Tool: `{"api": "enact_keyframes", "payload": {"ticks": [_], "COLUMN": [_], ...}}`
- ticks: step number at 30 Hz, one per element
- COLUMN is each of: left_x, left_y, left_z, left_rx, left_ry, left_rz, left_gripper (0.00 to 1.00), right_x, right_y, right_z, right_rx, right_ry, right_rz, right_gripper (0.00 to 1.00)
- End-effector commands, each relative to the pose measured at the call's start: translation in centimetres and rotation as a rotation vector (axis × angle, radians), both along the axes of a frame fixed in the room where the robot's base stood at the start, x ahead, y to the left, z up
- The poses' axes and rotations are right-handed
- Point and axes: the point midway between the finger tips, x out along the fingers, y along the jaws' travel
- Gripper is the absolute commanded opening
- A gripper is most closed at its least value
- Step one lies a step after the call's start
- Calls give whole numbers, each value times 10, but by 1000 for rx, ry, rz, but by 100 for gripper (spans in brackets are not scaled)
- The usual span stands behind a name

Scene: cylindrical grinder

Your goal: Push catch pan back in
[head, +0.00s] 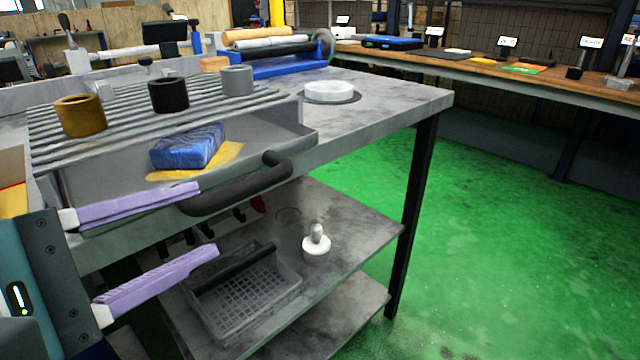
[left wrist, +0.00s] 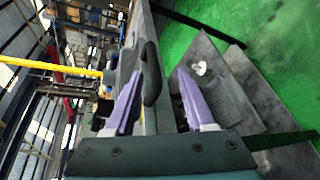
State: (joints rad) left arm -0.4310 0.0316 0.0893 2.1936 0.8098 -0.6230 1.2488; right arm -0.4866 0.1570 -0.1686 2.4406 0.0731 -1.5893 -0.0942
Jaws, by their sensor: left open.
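The catch pan (head: 95,182) is a grey tray pulled out from under the slatted grate on the bench top. A blue sponge (head: 187,147) and a yellow cloth (head: 215,160) lie in it. Its dark curved handle (head: 240,190) is on the front wall. My left gripper (head: 205,221) is open, with its two purple fingers in front of the pan, near the left end of the handle. In the left wrist view the handle (left wrist: 151,75) shows beside the upper finger, between the fingertips (left wrist: 160,72); contact cannot be told. My right gripper is not in view.
Brown, black and grey rings (head: 167,96) stand on the grate. A white disc (head: 329,91) lies on the bench top to the right. The shelf below holds a grey mesh basket (head: 245,290) and a white knobbed piece (head: 316,243). Green floor (head: 480,230) is clear at right.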

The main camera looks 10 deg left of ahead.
Motion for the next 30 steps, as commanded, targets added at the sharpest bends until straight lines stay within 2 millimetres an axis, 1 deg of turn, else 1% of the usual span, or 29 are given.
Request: {"api": "enact_keyframes", "payload": {"ticks": [1, 3, 6, 8, 11, 18, 21, 25, 30], "left_x": [3, 6, 11, 16, 30, 71, 84, 95, 99], "left_y": [4, 7, 7, 6, 1, -14, -18, -22, -24], "left_z": [-2, 0, 1, 1, -2, -13, -17, -18, -19], "left_rx": [-50, -100, -131, -133, -132, -129, -128, -127, -125], "left_ry": [-6, -10, -13, -15, -15, -13, -12, -12, -11], "left_rz": [27, 52, 66, 68, 66, 65, 64, 65, 64], "left_gripper": [55, 55, 55, 55, 55, 55, 55, 55, 55], "right_x": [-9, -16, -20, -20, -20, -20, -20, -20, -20], "right_y": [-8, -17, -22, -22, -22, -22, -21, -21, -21], "right_z": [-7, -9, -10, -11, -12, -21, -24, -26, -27], "right_rx": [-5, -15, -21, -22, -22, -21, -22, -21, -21], "right_ry": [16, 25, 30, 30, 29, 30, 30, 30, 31], "right_rz": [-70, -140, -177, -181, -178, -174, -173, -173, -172], "right_gripper": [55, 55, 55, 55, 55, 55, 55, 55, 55]}}
